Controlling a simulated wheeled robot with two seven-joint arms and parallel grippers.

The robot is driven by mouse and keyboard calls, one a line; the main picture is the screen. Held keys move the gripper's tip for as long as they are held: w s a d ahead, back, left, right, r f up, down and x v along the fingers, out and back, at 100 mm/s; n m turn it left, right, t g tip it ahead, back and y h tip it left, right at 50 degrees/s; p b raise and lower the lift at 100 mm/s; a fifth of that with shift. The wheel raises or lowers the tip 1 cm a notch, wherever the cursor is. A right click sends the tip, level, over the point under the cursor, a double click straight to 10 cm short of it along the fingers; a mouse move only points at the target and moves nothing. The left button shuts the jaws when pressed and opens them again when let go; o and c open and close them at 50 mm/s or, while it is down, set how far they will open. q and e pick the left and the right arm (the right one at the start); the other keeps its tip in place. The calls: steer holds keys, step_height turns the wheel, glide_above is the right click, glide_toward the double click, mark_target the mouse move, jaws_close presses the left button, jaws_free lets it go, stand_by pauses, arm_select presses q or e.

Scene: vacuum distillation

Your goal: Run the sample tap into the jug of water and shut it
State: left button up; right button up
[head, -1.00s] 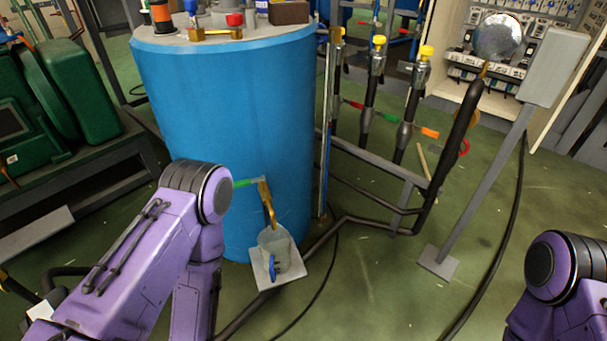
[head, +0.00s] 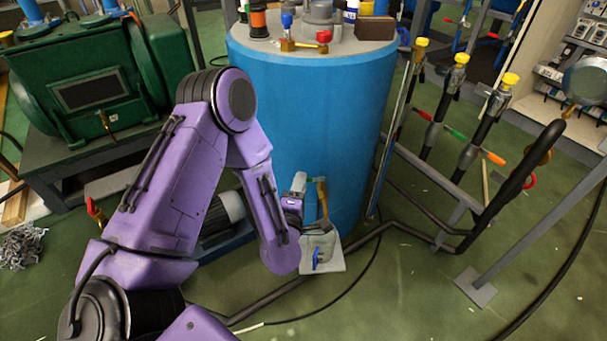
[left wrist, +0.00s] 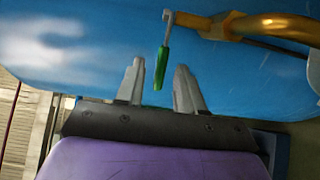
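The brass sample tap (head: 323,200) comes out low on the blue tank (head: 330,120) and points down over a clear jug (head: 322,240) with a blue handle. The jug stands on a pale square plate (head: 332,268). In the left wrist view the brass tap (left wrist: 265,24) is at upper right, with its green lever (left wrist: 162,68). My left gripper (head: 300,185) is beside the tap. In the left wrist view its two fingers (left wrist: 161,78) are apart, with the lever's tip in the gap between them and no clear grip. My right gripper is out of view.
A green machine (head: 95,80) stands at the left. Dark pipes (head: 400,228) run along the floor right of the tank, near yellow-capped valves (head: 460,60). Small items, including a brown box (head: 375,28), stand on the tank top.

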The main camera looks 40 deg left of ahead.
arm_select(q)
steer(key=x, duration=0.4)
steer(key=shift+w, duration=0.15)
jaws_close()
steer(key=shift+s+d+n+g+y+b, duration=0.2)
steer(key=shift+s+n+g+y, duration=0.1)
steer(key=shift+n+g+y, duration=0.55)
steer(key=shift+s+d+n+g+y+b, duration=0.3)
steer(key=shift+n+y, duration=0.35)
steer(key=shift+y, duration=0.5)
steer(key=shift+a, duration=0.15)
jaws_free()
steer(key=shift+s, duration=0.1)
steer(key=p+v, duration=0.1)
steer(key=v, duration=0.9)
steer(key=shift+s+p, duration=0.2)
steer(key=shift+p, duration=0.1)
